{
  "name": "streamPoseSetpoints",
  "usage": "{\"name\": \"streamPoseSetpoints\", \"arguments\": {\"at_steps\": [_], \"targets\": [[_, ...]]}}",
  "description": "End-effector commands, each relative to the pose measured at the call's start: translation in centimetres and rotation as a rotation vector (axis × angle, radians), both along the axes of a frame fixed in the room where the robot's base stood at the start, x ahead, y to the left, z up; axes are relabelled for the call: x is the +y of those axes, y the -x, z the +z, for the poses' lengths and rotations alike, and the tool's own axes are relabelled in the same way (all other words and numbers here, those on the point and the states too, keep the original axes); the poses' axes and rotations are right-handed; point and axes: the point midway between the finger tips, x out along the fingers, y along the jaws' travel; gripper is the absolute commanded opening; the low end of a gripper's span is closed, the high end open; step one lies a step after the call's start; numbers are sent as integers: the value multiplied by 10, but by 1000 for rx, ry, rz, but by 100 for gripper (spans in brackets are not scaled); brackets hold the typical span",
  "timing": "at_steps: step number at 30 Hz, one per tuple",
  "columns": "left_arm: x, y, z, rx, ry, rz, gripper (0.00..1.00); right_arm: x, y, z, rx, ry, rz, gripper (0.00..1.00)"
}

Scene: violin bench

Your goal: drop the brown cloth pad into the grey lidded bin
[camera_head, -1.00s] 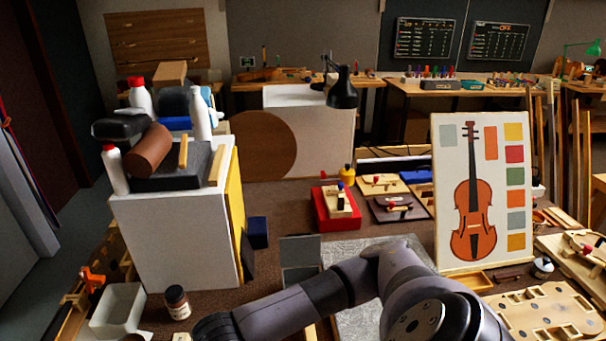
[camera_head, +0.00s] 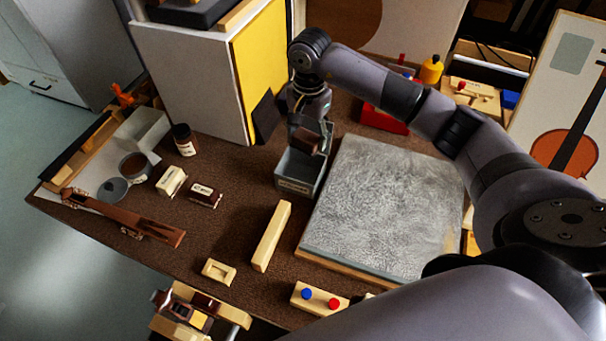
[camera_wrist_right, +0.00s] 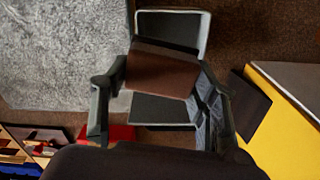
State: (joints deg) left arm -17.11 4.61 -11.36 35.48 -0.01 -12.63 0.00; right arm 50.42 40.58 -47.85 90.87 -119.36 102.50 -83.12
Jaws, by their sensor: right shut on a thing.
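The brown cloth pad (camera_head: 306,141) is in my right gripper (camera_head: 311,128), above the grey bin (camera_head: 299,185). In the right wrist view, the pad (camera_wrist_right: 160,74) sits between the fingers of the right gripper (camera_wrist_right: 163,82). The bin (camera_wrist_right: 172,22) lies below it there, open at the top, with its dark inside partly hidden by the pad. A dark flat panel (camera_head: 266,115) leans by the white cabinet near the bin; I cannot tell whether it is the lid. My left gripper is not in view.
A grey stone slab (camera_head: 385,205) lies right of the bin. The white cabinet with a yellow side (camera_head: 262,62) stands behind and left. A dark jar (camera_head: 184,140), a violin neck (camera_head: 130,217) and a wooden block (camera_head: 271,236) are on the brown bench. Bare bench lies left of the bin.

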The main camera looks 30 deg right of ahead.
Motion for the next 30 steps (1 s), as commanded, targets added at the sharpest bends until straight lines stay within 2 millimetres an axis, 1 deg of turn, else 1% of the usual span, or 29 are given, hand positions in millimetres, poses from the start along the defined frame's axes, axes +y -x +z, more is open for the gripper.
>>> {"name": "streamPoseSetpoints", "arguments": {"at_steps": [1, 3, 7, 11, 18, 21, 30], "targets": [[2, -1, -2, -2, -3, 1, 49, -2, -5, 2, 0, 0, -35, 31], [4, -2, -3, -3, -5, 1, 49, -3, -7, 2, 1, 1, -59, 31], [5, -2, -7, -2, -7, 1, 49, -4, -7, -5, 3, 2, -65, 31], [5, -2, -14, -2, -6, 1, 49, -4, -7, -19, 4, 2, -62, 31], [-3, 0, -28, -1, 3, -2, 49, -3, -7, -47, 2, 1, -60, 31], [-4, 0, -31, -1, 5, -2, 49, -4, -7, -54, 0, 2, -60, 31], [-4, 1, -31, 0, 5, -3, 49, -4, -7, -55, 0, 2, -59, 31]]}}
